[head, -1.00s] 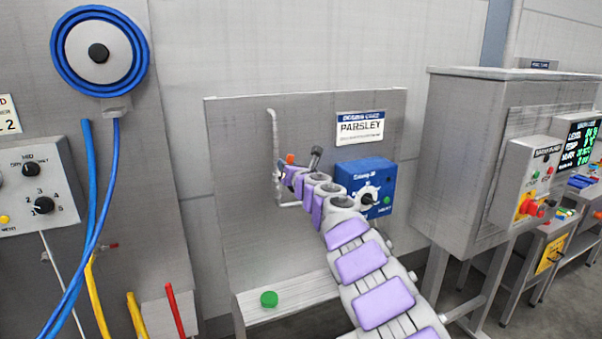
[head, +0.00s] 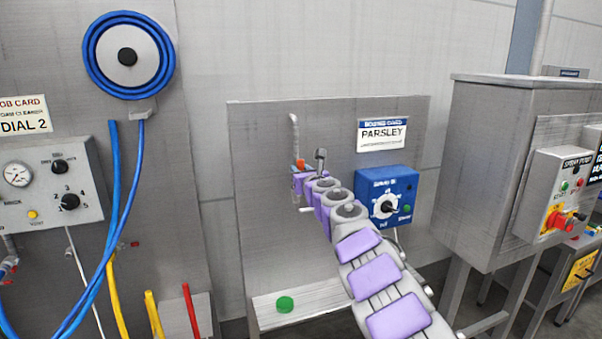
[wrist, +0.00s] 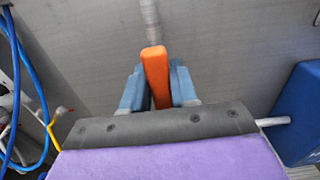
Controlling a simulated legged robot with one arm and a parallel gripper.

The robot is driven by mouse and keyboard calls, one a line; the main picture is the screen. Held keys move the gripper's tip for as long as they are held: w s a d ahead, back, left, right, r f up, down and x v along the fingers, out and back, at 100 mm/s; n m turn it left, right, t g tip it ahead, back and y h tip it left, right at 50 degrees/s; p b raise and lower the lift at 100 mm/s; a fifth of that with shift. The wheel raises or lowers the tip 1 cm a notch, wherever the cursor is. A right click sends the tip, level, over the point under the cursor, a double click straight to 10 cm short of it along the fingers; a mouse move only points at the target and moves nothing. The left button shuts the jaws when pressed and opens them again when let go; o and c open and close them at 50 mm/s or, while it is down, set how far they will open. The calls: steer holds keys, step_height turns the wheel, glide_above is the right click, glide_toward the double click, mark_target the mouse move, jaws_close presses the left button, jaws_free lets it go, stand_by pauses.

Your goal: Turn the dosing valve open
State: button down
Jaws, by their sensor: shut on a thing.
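The dosing valve's orange lever (wrist: 155,66) stands in the middle of the wrist view, roughly in line with a grey pipe (wrist: 150,22) behind it. My gripper (wrist: 157,88) has its two blue fingers on either side of the lever and is shut on it. In the head view the orange lever (head: 300,163) shows as a small spot at the foot of the thin pipe (head: 295,135) on the grey panel. My own arm hides most of the gripper and the valve body there.
A blue dosing box (head: 376,188) with a dial is just right of my arm, below the PARSLEY card (head: 382,134). A green round piece (head: 285,304) lies on the shelf (head: 320,301). Blue hoses (head: 113,190) hang at the left. A steel cabinet (head: 490,150) stands right.

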steer(key=c, duration=1)
jaws_free()
steer(key=shift+a, duration=0.1)
steer(key=shift+o, duration=0.2)
